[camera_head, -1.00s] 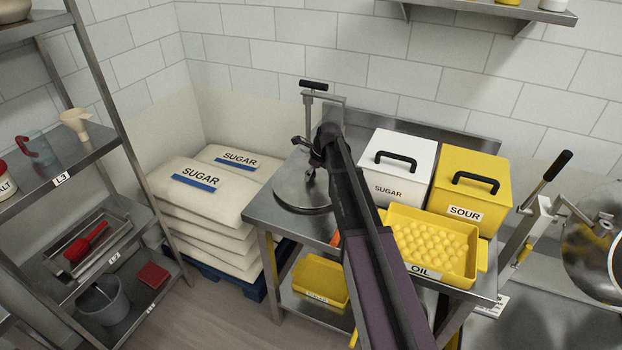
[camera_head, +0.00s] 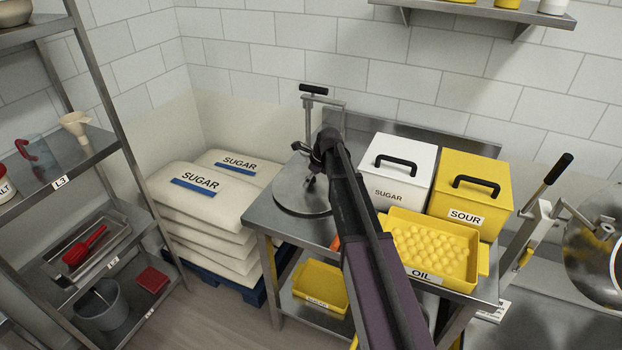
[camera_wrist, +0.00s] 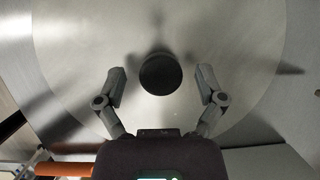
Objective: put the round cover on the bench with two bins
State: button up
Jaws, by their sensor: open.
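The round cover (camera_head: 290,201) is a flat grey metal disc at the left end of the steel bench (camera_head: 262,222). The white SUGAR bin (camera_head: 397,172) and yellow SOUR bin (camera_head: 470,192) stand on the same bench, to its right. In the wrist view the cover (camera_wrist: 230,55) fills most of the picture, with a dark round knob (camera_wrist: 160,73) near its middle. My gripper (camera_wrist: 161,80) is open, one finger on each side of the knob with gaps between. In the head view my gripper (camera_head: 313,181) is over the cover, and my arm hides part of the bench.
A yellow OIL tray (camera_head: 482,262) with round yellow pieces sits in front of the bins. An upright metal stand with a black handle (camera_head: 313,89) rises behind the cover. Stacked sugar sacks (camera_head: 205,215) are left of the bench, and a shelf rack (camera_head: 62,182) is farther left.

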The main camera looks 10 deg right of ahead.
jog(key=shift+r, duration=0.1)
jog(key=p+v, duration=1.1)
jog(key=v, duration=0.1)
dwell(0.6)
jog(key=shift+s, duration=0.1)
dwell(0.6)
jog(key=s+a+n+g+h, duration=0.1)
jog(key=s+a+n, duration=0.1)
jog(key=s+n, duration=1)
jog(key=s+a+f+n+g+h, duration=0.1)
jog(key=s+a+n+h, duration=0.1)
jog(key=s+n, duration=1.1)
jog(key=shift+s+g, duration=0.3)
jog(key=shift+s, duration=0.9)
jog(key=shift+f, duration=0.15)
